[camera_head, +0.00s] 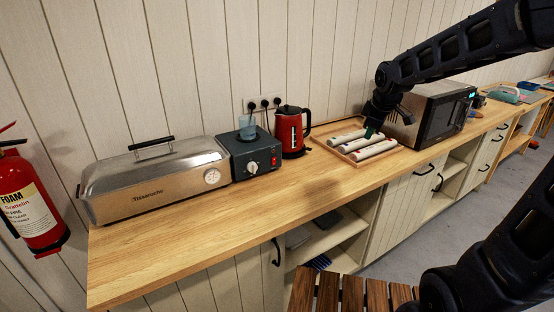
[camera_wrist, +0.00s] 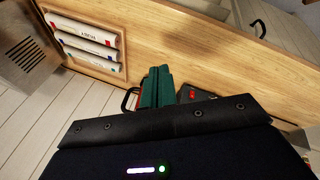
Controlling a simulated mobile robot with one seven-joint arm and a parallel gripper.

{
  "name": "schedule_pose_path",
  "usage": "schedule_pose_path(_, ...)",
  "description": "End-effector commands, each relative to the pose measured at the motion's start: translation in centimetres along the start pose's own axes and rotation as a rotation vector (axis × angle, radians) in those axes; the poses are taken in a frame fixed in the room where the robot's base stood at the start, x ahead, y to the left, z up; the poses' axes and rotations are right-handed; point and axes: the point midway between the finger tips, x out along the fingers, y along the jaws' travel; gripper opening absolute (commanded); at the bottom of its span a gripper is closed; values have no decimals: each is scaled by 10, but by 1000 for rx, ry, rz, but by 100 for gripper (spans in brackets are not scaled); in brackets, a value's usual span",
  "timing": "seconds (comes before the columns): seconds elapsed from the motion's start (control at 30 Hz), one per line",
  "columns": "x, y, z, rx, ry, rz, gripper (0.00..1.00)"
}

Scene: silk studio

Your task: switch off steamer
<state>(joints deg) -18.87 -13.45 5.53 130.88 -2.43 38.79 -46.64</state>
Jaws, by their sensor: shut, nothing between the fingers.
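The steamer (camera_head: 155,180) is a long silver metal box with a domed lid, a black top handle and a round dial, at the left of the wooden counter in the head view. A dark control box (camera_head: 238,163) adjoins its right end, with a pale knob and a red spot on its front. My gripper (camera_head: 369,131) is over the tray of rolls, well to the right of the control box. Its green fingers show together and empty in the wrist view (camera_wrist: 157,86). The steamer is not in the wrist view.
A blue cup (camera_head: 247,128) stands on the control box. A red kettle (camera_head: 291,131) stands just right of it. A wooden tray (camera_head: 337,152) holds several rolls, with a microwave (camera_head: 441,113) beyond. The counter front (camera_head: 200,222) is clear. A fire extinguisher (camera_head: 30,200) hangs at left.

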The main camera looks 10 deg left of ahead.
Motion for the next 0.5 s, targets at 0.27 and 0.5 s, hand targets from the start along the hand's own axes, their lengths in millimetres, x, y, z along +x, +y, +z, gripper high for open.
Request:
schedule_pose_path(0.27, 46, -9, -75, -333, 47, -28, 0)
schedule_pose_path(0.5, 88, -29, -139, -613, 99, -42, 0)
